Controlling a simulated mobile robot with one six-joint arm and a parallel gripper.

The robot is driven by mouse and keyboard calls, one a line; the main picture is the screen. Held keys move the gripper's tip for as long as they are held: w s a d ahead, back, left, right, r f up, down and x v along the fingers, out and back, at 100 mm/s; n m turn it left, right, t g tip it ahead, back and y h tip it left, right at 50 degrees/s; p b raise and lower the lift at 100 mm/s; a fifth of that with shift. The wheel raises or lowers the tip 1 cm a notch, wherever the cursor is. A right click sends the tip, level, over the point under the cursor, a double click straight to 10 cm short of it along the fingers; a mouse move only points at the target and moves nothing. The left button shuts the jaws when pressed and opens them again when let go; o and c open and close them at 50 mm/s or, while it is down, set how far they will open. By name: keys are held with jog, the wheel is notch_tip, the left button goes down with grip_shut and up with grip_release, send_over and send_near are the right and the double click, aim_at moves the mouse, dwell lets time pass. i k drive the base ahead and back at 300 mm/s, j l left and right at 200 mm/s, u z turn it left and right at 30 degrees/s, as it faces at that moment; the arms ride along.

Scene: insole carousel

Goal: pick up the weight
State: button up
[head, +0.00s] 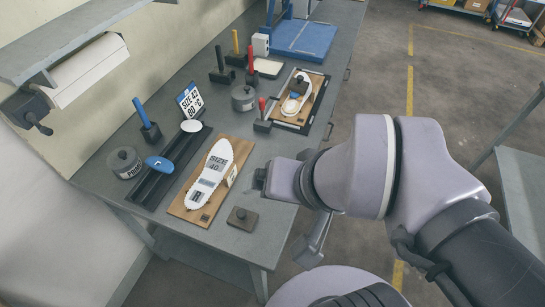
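A dark, flat, square weight (242,218) with a small knob on top sits on the grey bench near its front edge, just right of the wooden board. A similar dark block (299,87) rests on a white insole on the farther board. Two dark round lidded pieces (124,163) (243,98) also stand on the bench; I cannot tell whether they are weights. My gripper (260,179) is at the bench's front edge, above and slightly right of the square weight in the picture, and apart from it. Its fingers are small and partly hidden by my wrist, so their opening is unclear.
A wooden board (188,215) carries a white "SIZE 40" insole (212,174). A black rack (163,192), an upright "SIZE 42" sign (190,100) and several coloured-handled tools stand behind. A blue platform (305,40) is at the far end. Bare bench surrounds the square weight.

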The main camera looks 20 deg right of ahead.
aim_at(297, 84)
jog(key=i+l, duration=0.7)
jog(key=l, duration=0.2)
jog(key=i+l, duration=0.65)
jog(key=l, duration=0.25)
jog(key=i+l+u, duration=0.1)
jog(key=i+l, duration=0.25)
jog(key=l, duration=0.1)
